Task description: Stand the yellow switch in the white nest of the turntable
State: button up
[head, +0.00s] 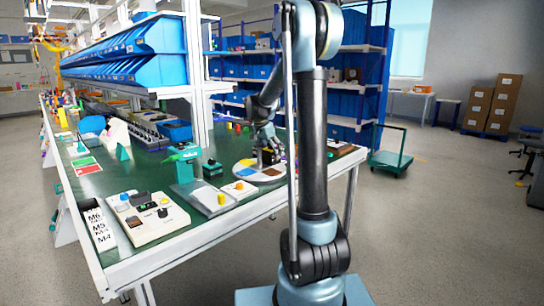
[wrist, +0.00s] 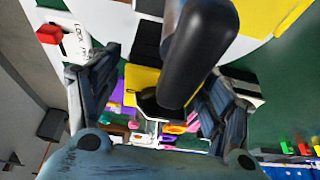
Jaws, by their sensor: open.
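The turntable (head: 259,179) is a round pale disc with coloured patches, on the green bench top. My gripper (head: 266,152) is over its far side, pointing down. In the wrist view, my gripper's two dark fingers (wrist: 155,95) stand apart. Between them, a thick black knob (wrist: 197,55) rises close to the camera, with a yellow surface (wrist: 145,82) beneath it. This looks like the yellow switch; whether the yellow is its base or part of the turntable, I cannot tell. Neither finger clearly touches the knob. The white nest cannot be made out clearly.
A white control panel (head: 150,216) lies nearer. Blue bins (head: 130,55) hang above the bench's far side.

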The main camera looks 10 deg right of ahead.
jog(key=v, duration=1.1)
jog(key=s+d+f+n+y, duration=0.1)
jog(key=s+d+f+n, duration=0.15)
jog(key=s, duration=1.05)
jog(key=s+f+n+y, duration=0.1)
jog(key=s+f+n, duration=0.1)
jog(key=s+f, duration=0.4)
jog(key=s+d+f+n, duration=0.1)
jog(key=s+f+n, duration=0.2)
jog(key=s, duration=1)
jog(key=s+f+n+y, duration=0.1)
jog(key=s+f+n, duration=0.2)
jog(key=s+f, duration=0.5)
jog(key=shift+s+d+f+y, duration=0.3)
jog(key=shift+s+d+f, duration=0.1)
jog(key=shift+s, duration=0.45)
jog(key=shift+n, duration=0.25)
